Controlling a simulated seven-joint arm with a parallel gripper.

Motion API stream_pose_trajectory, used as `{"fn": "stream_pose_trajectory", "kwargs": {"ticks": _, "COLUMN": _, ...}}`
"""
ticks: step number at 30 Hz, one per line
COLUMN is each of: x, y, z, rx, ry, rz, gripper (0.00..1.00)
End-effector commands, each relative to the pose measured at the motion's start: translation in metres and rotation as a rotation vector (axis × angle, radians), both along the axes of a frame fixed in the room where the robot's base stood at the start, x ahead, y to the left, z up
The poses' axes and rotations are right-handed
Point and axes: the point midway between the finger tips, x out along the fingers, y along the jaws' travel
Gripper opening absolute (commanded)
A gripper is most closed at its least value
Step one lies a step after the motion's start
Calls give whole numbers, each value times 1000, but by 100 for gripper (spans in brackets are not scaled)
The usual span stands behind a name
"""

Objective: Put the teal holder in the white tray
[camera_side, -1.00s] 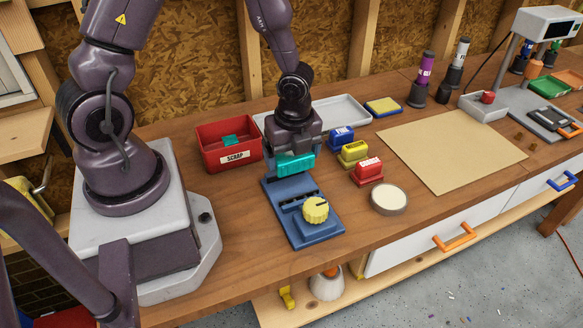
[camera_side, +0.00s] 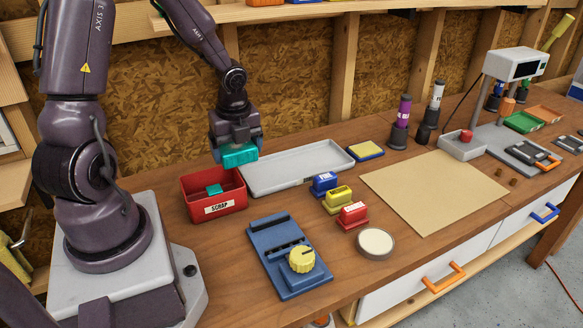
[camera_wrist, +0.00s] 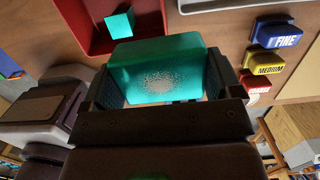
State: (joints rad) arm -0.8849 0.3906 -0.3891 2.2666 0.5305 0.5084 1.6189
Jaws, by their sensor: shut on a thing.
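My gripper (camera_side: 236,153) is shut on the teal holder (camera_side: 240,156) and holds it in the air. In the side view they hang near the back of the red scrap bin and the left end of the white tray (camera_side: 300,187). In the wrist view the teal holder (camera_wrist: 160,75) sits between the two dark jaws, with a speckled pale patch on its face. The white tray lies flat on the bench and looks empty; the holder may cover part of its left end.
The red bin (camera_side: 213,208) marked SCRAP holds a small teal piece (camera_side: 214,189). The blue fixture (camera_side: 268,262) with a yellow knob (camera_side: 302,259) stands in front. Blue (camera_side: 324,184), yellow (camera_side: 338,200) and red (camera_side: 353,216) blocks stand right of the tray.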

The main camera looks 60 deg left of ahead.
Motion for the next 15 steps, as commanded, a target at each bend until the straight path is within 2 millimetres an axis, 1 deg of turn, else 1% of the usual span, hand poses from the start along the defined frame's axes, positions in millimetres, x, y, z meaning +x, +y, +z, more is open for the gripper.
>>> {"fn": "stream_pose_trajectory", "kwargs": {"ticks": 4, "x": 21, "y": 13, "z": -13, "rx": -3, "ry": 2, "rz": -17, "gripper": 59}}
{"fn": "stream_pose_trajectory", "kwargs": {"ticks": 11, "x": 69, "y": 45, "z": -39, "rx": -2, "ry": 3, "rz": -14, "gripper": 59}}
{"fn": "stream_pose_trajectory", "kwargs": {"ticks": 12, "x": 77, "y": 51, "z": -44, "rx": -2, "ry": 2, "rz": -14, "gripper": 59}}
{"fn": "stream_pose_trajectory", "kwargs": {"ticks": 15, "x": 89, "y": 58, "z": -65, "rx": -3, "ry": 5, "rz": -16, "gripper": 59}}
